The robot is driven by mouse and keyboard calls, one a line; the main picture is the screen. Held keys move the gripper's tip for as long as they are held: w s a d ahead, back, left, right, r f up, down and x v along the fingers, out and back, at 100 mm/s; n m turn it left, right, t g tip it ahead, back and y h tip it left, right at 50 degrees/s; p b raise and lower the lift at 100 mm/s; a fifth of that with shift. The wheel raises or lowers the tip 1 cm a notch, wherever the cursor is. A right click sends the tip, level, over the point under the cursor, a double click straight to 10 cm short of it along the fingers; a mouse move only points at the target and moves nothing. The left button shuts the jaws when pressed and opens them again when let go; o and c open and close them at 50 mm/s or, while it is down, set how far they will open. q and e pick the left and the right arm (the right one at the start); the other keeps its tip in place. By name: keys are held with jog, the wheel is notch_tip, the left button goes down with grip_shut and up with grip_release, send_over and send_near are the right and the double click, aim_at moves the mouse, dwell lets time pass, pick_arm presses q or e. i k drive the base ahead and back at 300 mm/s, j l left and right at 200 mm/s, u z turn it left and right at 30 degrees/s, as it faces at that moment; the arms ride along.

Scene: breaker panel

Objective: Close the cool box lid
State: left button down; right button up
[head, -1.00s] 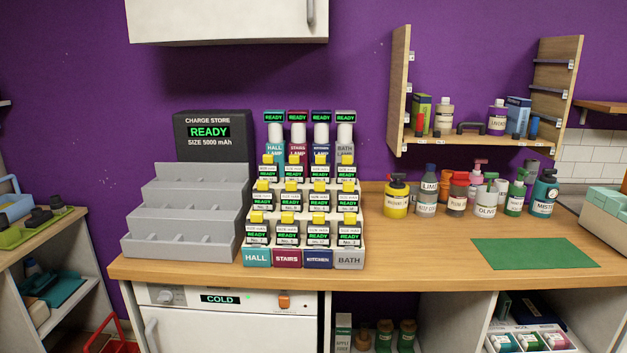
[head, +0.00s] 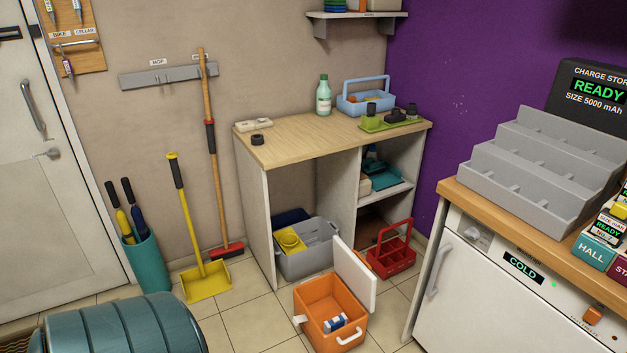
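The orange cool box (head: 312,308) stands on the tiled floor at the lower middle of the head view, in front of the wooden-topped shelf unit. Its white lid (head: 354,274) stands up, open, along the box's right and back side. A small blue and white item (head: 335,323) lies inside the box. A white handle (head: 350,338) shows at the front right and a white latch or tab (head: 300,319) at the left. Neither of my grippers shows in the view.
A grey crate (head: 311,257) with yellow things and a red carrier (head: 391,250) stand behind the box. A white appliance (head: 480,290) stands at the right. A teal rounded object (head: 120,325) fills the lower left. Some floor left of the box is bare.

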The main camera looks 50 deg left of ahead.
aim_at(351, 268)
jog(key=u, duration=1.4)
jog(key=i+j, duration=0.45)
jog(key=j, duration=0.25)
jog(key=i+j+z, duration=0.1)
jog(key=i+j, duration=0.15)
jog(key=j, duration=0.15)
jog(key=i+j, duration=0.2)
jog(key=j, duration=0.15)
jog(key=i+j, duration=0.2)
jog(key=j, duration=0.2)
